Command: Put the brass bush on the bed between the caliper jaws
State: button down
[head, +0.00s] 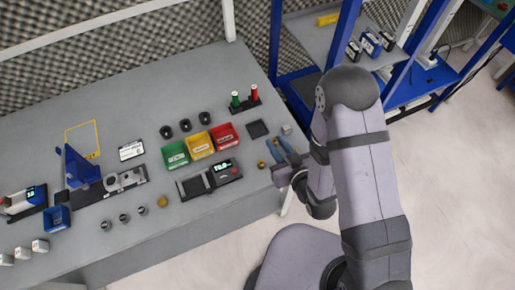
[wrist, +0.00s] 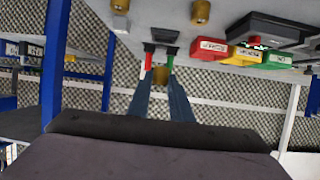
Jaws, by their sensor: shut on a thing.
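My gripper (head: 274,143) is at the table's right edge, its blue fingers reaching over the table. I cannot clearly make out that bush in the head view. The caliper (head: 222,171), with a lit display, is on the table left of my gripper. Its dark bed (head: 194,186) looks empty; the jaws are too small to tell apart. It also shows in the wrist view (wrist: 270,30).
A second brass piece (head: 261,164) stands near my gripper, another (head: 162,201) farther left. Green (head: 175,154), yellow (head: 200,145) and red (head: 224,136) bins stand behind the caliper. A stand with green and red posts (head: 245,105) is behind. Several grey and black rings stand left.

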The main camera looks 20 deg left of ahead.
jog(key=w+a+r+m+t+b, duration=0.1)
jog(key=w+a+b, duration=0.25)
jog(key=a, duration=0.25)
jog(key=m+t+h+b, duration=0.2)
jog(key=m+h+b, duration=0.25)
jog(key=b, duration=0.35)
send_over(194, 192)
jog(key=shift+h, duration=0.35)
jog(key=shift+f+p, duration=0.9)
jog(key=shift+f, duration=3.95)
jog(key=shift+f, duration=0.1)
